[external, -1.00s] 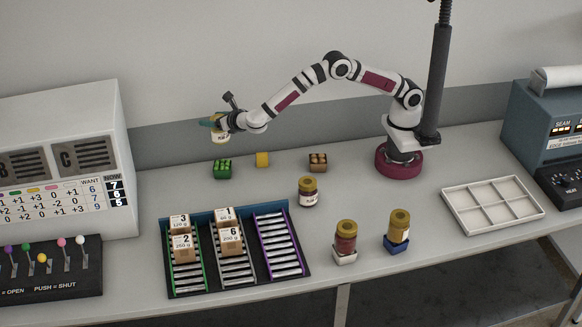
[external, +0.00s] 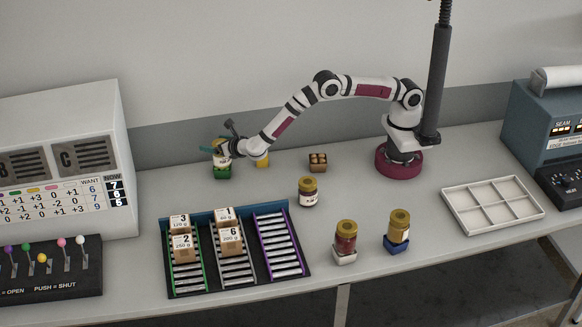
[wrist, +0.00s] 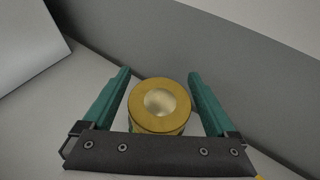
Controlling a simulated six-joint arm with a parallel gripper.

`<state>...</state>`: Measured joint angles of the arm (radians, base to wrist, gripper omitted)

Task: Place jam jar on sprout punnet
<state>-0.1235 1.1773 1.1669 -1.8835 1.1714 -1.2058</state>
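The jam jar (external: 221,159) has a gold lid and a pale label. It stands upright over the green sprout punnet (external: 222,173) at the back left of the bench and appears to rest on it. My gripper (external: 216,148) reaches in from the right around the jar. In the wrist view the round gold lid of the jar (wrist: 160,104) lies between the two teal fingers of my gripper (wrist: 160,82). Gaps show on both sides of the lid, and the fingers look open. The arm and jar partly hide the punnet.
A yellow block (external: 262,161) is close to the right of the punnet, partly behind my wrist. A brown punnet (external: 318,162) and a dark jar (external: 308,192) stand farther right. A rack (external: 252,285) with boxes is in front. The white control cabinet (external: 105,125) stands left.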

